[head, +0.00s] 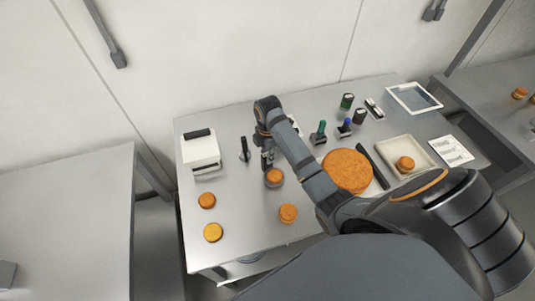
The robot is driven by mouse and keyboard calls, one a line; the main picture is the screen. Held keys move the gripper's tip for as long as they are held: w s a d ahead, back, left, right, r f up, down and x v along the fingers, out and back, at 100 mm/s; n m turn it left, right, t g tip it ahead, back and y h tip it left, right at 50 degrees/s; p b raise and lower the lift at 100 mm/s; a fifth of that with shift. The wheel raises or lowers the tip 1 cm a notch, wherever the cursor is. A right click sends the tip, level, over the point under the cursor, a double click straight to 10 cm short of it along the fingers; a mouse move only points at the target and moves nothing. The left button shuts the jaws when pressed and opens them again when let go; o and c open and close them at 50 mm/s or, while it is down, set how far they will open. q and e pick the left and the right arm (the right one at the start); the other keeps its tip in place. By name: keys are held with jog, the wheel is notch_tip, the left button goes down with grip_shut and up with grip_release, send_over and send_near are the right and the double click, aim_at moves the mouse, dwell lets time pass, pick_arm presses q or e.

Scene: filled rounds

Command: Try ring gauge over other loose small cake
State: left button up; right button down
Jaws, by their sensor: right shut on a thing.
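My right gripper (269,163) points down over the middle of the metal table and is shut on what looks like the ring gauge (274,184), a thin grey band. The band shows at a small orange cake (274,175) right under the fingertips; I cannot tell if it is fully around it or just above. Other loose small cakes stand apart at the front: one on the left (206,200), one lower left (213,232) and one to the right (288,213). Another small cake (405,163) sits in a pale tray (424,160). My left gripper is out of view.
A large round orange cake (346,171) lies right of my forearm, beside a dark long tool (374,167). A white box (200,152) and black upright tool (245,150) stand left. Several stamps (319,134), a blue-grey framed tray (414,97) and a card (451,150) lie right.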

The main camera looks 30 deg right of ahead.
jog(key=shift+f+b, duration=0.3)
jog(key=shift+f, duration=0.85)
jog(key=shift+r, duration=0.1)
dwell(1.0)
notch_tip(320, 180, up, 2)
jog(key=p, duration=0.3)
jog(key=shift+r, duration=3.8)
